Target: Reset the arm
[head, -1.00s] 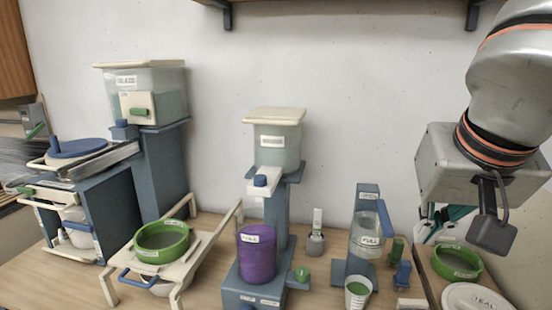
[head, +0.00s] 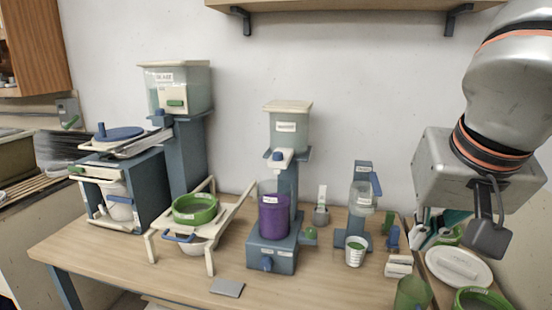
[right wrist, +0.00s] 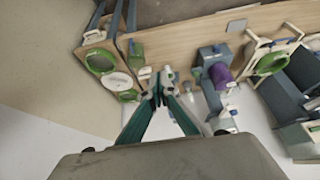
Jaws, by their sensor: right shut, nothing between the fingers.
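My right gripper (head: 424,232) hangs at the right of the head view, beyond the grey wrist housing that partly hides it. Its teal fingers are shut and empty. In the right wrist view the two fingers (right wrist: 160,88) come together above the bench, apart from every object. My left gripper is in neither view.
A wall shelf (head: 350,5) is above. The bench's front left is clear.

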